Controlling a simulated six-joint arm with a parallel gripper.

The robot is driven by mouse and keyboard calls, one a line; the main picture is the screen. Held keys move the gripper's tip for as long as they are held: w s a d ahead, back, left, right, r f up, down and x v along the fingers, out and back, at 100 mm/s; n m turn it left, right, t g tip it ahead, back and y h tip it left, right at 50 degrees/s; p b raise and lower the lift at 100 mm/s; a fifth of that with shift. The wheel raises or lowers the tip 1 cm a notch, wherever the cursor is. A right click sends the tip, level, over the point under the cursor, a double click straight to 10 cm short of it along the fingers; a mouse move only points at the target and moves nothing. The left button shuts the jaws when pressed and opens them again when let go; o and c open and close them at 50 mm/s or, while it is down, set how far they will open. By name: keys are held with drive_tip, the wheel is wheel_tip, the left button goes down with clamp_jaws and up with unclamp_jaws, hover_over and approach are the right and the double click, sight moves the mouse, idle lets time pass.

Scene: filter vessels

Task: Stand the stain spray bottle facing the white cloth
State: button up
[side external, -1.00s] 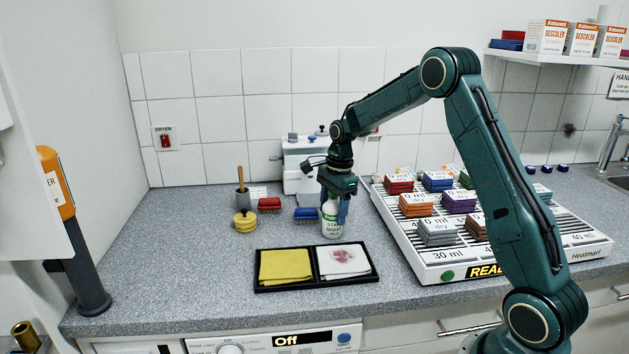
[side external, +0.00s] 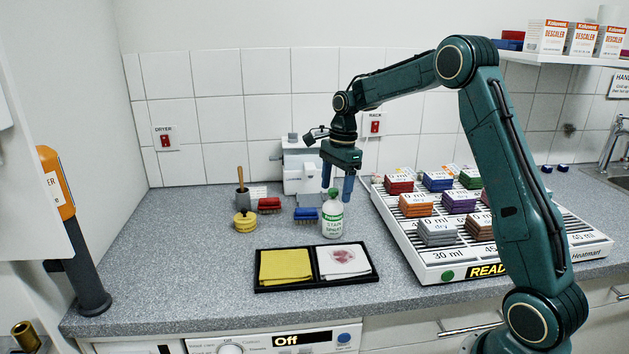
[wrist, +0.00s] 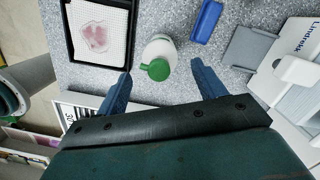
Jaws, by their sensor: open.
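The stain spray bottle (side external: 332,221) is white with a green cap and a green label. It stands upright on the counter just behind the white cloth, its label toward the side camera. The white cloth (side external: 342,260), marked with a reddish stain, lies in the right half of the black tray (side external: 262,289). My gripper (side external: 337,180) is open and empty, above and behind the bottle. In the wrist view the bottle (wrist: 160,52) stands beyond and between the open fingertips (wrist: 160,72), apart from them, with the stained cloth (wrist: 97,32) to its left.
A yellow cloth (side external: 285,266) fills the tray's left half. The white heating rack (side external: 425,262) with several coloured stacks stands at right.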

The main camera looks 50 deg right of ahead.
drive_tip(key=shift+s+d+r, duration=0.1)
drive_tip(key=shift+d+r, duration=0.1)
drive_tip(key=shift+r, duration=1.25)
drive_tip(key=shift+d+r, duration=0.15)
drive_tip(key=shift+r, duration=1.25)
drive_tip(key=shift+a, duration=0.1)
drive_tip(key=shift+s+a+r, duration=0.2)
drive_tip(key=shift+a+r, duration=0.05)
drive_tip(key=s+a+r+n+t+h, duration=0.1)
drive_tip(key=s+a+r+n, duration=0.3)
drive_tip(key=s+a+n, duration=0.25)
drive_tip(key=s+a+r+n+t, duration=0.2)
drive_tip(key=s+a+r+n, duration=0.25)
drive_tip(key=s+a, duration=0.2)
drive_tip(key=s+a+f+n+t, duration=0.1)
drive_tip(key=s+a+f+n, duration=0.1)
drive_tip(key=s+n, duration=0.3)
drive_tip(key=s+a+f+n+t, duration=0.1)
drive_tip(key=s+a+f+n, duration=0.1)
drive_tip(key=s+n, duration=0.4)
drive_tip(key=s, duration=0.4)
drive_tip(key=shift+s+a+f, duration=0.25)
drive_tip(key=shift+a+f, duration=0.05)
drive_tip(key=shift+f, duration=0.1)
